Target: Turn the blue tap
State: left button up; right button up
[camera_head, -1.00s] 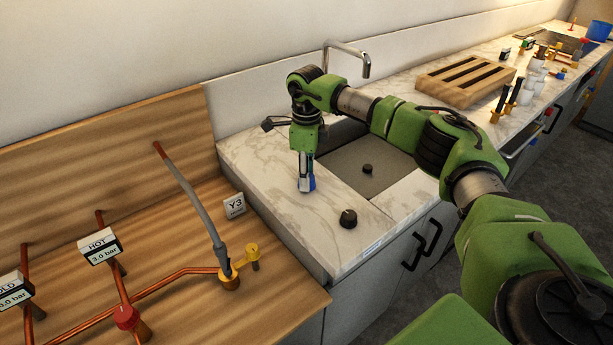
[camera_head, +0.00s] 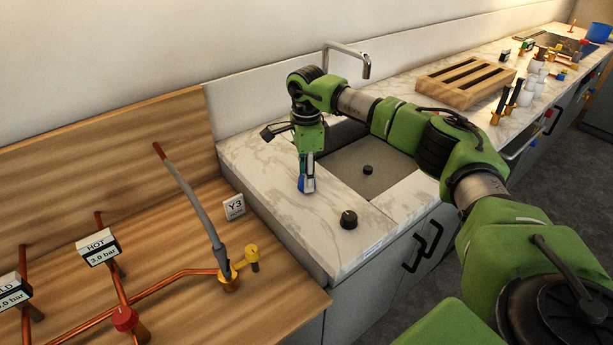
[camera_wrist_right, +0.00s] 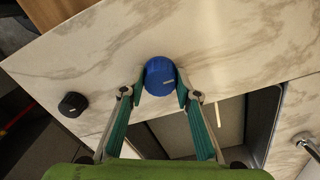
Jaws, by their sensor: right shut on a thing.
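The blue tap is a round blue knob (camera_wrist_right: 160,76) on the marble counter beside the sink. In the right wrist view it sits between the tips of my right gripper (camera_wrist_right: 160,92), which is shut on its sides. In the head view my right gripper (camera_head: 306,184) points straight down at the counter. There the blue knob is mostly hidden by the fingers, and only a little blue shows. My left gripper is in neither view.
A black knob (camera_head: 349,219) stands near the counter's front edge. The sink (camera_head: 365,173) with a chrome faucet (camera_head: 366,62) is right of my gripper. A wooden rack (camera_head: 466,82) stands further along the counter. Copper pipes (camera_head: 170,284) and a yellow valve (camera_head: 251,257) are at the left.

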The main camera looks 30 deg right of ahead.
jog(key=o, duration=1.1)
jog(key=shift+r, duration=0.1)
notch_tip(320, 180, up, 12)
jog(key=shift+f, duration=0.1)
